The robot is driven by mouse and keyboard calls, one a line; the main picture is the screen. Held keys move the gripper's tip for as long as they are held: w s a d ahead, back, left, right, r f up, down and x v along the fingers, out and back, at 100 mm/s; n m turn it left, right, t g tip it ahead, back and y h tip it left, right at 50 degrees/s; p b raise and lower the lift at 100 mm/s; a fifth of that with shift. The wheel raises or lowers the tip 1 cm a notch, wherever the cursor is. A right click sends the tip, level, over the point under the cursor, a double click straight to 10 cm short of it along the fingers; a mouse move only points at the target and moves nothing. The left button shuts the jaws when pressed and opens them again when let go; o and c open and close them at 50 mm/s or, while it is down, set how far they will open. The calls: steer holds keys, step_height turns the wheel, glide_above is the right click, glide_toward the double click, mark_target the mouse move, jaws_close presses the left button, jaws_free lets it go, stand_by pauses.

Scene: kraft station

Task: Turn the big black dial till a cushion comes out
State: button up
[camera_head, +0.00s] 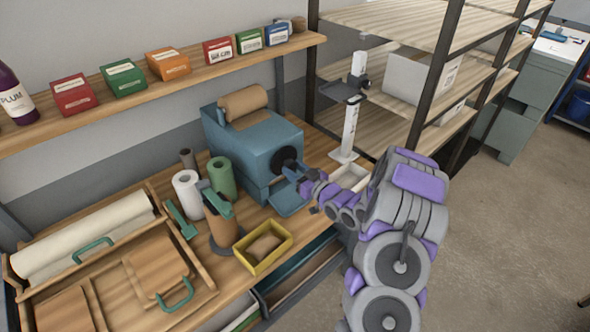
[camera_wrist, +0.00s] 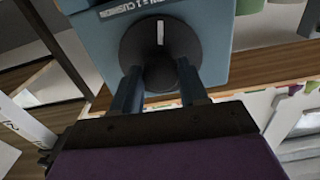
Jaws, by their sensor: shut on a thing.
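The big black dial (camera_head: 286,157) is on the side of a blue machine (camera_head: 238,150) with a roll of brown paper (camera_head: 243,101) on top. In the wrist view the dial (camera_wrist: 160,42) is a round black disc with a white mark and a protruding knob (camera_wrist: 161,76). My gripper (camera_wrist: 160,88) has its two blue fingers on either side of this knob, shut on it. In the head view my gripper (camera_head: 301,180) reaches the dial from the right. A blue tray (camera_head: 288,203) juts out below the dial; no cushion shows on it.
A yellow bin (camera_head: 262,270) holding a brown item stands in front of the machine. Green and white rolls (camera_head: 221,177) and a brown roll on a stand are to its left. A white post (camera_head: 350,125) stands behind my arm, near open shelves (camera_head: 400,130).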

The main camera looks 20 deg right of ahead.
steer(key=m+p, duration=0.1)
steer(key=p, duration=0.1)
steer(key=m+p, duration=0.2)
steer(key=shift+r, duration=0.25)
steer(key=m+p, duration=0.2)
steer(key=m, duration=0.1)
steer(key=shift+f+p, duration=0.1)
steer(key=shift+p, duration=0.2)
steer(key=m+p, duration=0.2)
steer(key=m, duration=0.1)
steer(key=m+p, duration=0.2)
steer(key=m, duration=0.3)
steer(key=shift+s+a+m+p, duration=0.1)
steer(key=shift+m+p, duration=0.85)
steer(key=shift+m, duration=1.75)
steer(key=shift+f, duration=0.1)
steer(key=o, duration=0.7)
steer(key=shift+o, duration=1.8)
steer(key=shift+d, duration=0.25)
